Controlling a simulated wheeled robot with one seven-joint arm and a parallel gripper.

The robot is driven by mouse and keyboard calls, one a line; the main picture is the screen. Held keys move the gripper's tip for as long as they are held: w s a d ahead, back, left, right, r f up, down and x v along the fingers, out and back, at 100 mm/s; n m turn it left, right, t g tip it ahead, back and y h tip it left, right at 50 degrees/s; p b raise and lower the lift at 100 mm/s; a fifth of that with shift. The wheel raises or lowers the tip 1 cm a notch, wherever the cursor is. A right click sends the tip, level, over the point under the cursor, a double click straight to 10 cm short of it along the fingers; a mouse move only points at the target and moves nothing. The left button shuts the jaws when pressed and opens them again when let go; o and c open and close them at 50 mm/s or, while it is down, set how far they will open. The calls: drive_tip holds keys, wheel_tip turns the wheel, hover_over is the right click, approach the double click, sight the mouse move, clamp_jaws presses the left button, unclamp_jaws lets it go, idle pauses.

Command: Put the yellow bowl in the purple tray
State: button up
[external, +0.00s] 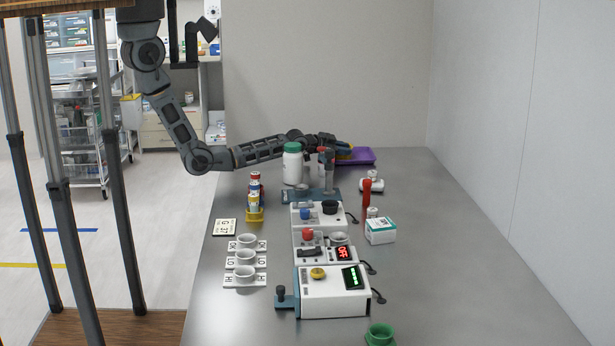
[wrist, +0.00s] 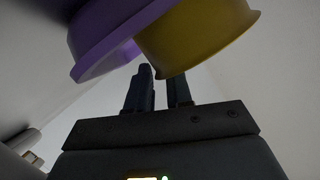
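The yellow bowl (wrist: 195,38) fills the top middle of the wrist view. Its lower edge meets the tips of my gripper (wrist: 161,77), whose fingers stand a narrow gap apart, shut on the bowl's edge; the exact contact is partly hidden. In the external view the yellow bowl (external: 344,150) shows only as a small patch at my gripper (external: 340,146), at the back of the counter. The purple tray (external: 363,157) lies there, partly behind the gripper. In the wrist view the tray (wrist: 97,38) is beside and partly behind the bowl; whether they touch cannot be told.
A white bottle with a green cap (external: 292,164) and a blue-based stand (external: 328,178) are near my forearm. Several devices run down the counter's middle. A green bowl (external: 380,335) is at the front. The counter's right side (external: 465,250) is clear; a wall borders it.

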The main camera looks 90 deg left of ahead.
drive_tip(key=shift+o, duration=1.3)
drive_tip(key=shift+r, duration=0.1)
drive_tip(key=v, duration=1.2)
